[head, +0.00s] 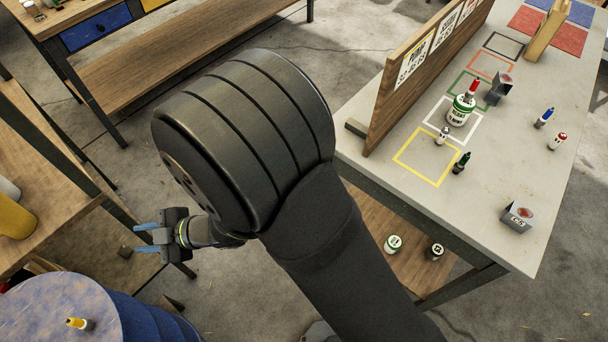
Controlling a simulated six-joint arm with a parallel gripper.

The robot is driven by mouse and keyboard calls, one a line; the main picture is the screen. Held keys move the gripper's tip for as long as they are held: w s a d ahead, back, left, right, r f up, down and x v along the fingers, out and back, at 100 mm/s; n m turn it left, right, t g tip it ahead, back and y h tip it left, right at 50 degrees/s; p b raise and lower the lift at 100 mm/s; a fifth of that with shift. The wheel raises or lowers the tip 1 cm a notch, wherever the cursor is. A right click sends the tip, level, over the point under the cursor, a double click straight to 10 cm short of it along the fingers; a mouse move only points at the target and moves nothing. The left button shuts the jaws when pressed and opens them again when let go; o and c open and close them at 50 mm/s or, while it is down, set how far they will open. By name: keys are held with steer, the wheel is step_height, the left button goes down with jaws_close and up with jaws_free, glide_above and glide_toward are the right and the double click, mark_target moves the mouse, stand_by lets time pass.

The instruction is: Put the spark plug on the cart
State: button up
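My gripper (147,238) is at the left, above the floor beside a wooden shelf unit. Its two blue fingers are apart, with nothing visible between them. No thing is plainly marked as the spark plug. Small plug-like pieces are a yellow-tipped one (79,324) lying on the blue drum, and on the grey-topped table a green-dark one (461,163), a blue-tipped one (545,118), a red-tipped one (558,141) and a small white-dark one (442,136). I cannot tell which thing is the cart; the wooden shelf unit (60,185) at the left may be it.
The blue drum (60,310) stands at the lower left. The grey-topped table (500,185) carries coloured outlines, a wooden sign board (400,100), a green-white bottle (461,110) and small grey boxes. A workbench with a blue drawer (96,27) stands at the upper left. My arm hides the middle.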

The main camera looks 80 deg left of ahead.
steer(key=w+d+r+g+h, duration=0.2)
steer(key=w+d+h, duration=0.3)
steer(key=d+h, duration=0.4)
steer(key=y, duration=0.1)
glide_toward(68, 320)
steer(key=x, duration=0.4)
steer(key=shift+x, duration=2.45)
jaws_close()
